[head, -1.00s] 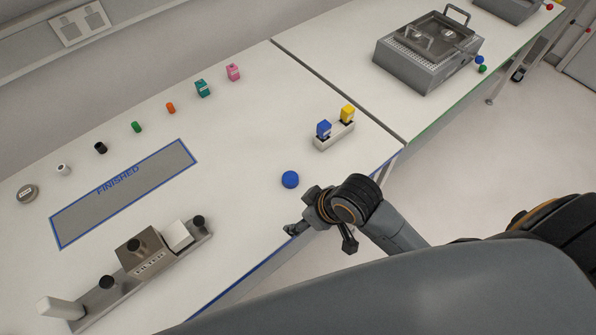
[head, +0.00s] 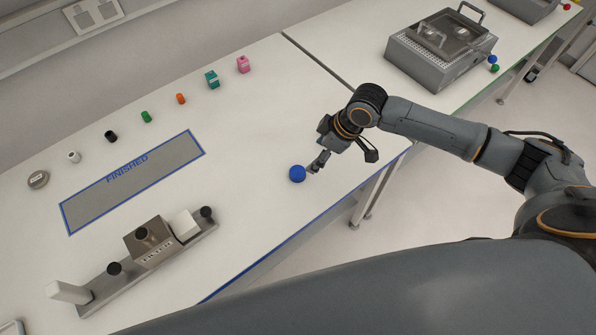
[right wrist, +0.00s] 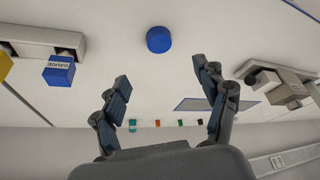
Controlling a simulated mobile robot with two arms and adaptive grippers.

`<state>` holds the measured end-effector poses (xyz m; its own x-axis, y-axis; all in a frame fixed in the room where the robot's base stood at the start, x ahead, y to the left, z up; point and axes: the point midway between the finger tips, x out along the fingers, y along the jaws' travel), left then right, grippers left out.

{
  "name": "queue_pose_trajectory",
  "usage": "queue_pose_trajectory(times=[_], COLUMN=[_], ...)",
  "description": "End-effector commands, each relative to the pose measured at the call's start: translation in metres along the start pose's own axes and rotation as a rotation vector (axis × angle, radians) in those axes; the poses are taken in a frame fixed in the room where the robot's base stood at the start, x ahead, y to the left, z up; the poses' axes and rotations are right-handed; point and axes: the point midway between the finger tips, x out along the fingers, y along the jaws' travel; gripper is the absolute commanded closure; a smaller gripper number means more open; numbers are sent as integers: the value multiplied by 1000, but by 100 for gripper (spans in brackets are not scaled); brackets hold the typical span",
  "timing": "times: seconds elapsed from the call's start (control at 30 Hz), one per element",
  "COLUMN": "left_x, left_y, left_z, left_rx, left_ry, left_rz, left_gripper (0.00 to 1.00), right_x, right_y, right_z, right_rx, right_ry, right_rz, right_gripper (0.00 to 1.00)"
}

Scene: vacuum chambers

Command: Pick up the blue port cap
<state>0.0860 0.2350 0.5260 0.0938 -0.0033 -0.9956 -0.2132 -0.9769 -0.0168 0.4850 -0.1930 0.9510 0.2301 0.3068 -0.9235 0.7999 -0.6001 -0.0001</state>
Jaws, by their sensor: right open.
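The blue port cap (head: 297,174) is a round blue disc lying on the white table near its front edge. My right gripper (head: 317,163) is just to the right of the cap in the head view, with its fingers low and pointing toward it. In the right wrist view the two fingers (right wrist: 162,78) are spread with nothing between them. The cap (right wrist: 159,39) lies beyond the fingertips there, roughly centred between them. My left gripper is not in view.
A fixture (head: 152,257) with black knobs stands at the front left, beside the blue-framed FINISHED area (head: 133,182). Several small coloured parts line the back. A holder (right wrist: 37,38) with a blue block (right wrist: 58,71) shows in the right wrist view. The table around the cap is clear.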

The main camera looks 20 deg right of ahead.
Motion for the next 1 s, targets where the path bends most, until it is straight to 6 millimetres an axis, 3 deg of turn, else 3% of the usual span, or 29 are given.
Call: queue_pose_trajectory(times=[0.3,0.57,1.0], left_x=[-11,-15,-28], left_y=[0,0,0], left_z=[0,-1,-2], left_rx=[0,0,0], left_ry=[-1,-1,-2], left_rz=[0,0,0], left_gripper=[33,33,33], right_x=[59,76,123], right_y=[-2,-1,1], right_z=[-1,-2,-4], right_rx=[1,-2,-1], right_ry=[0,0,0], right_rz=[-3,-1,-1], right_gripper=[27,27,27])
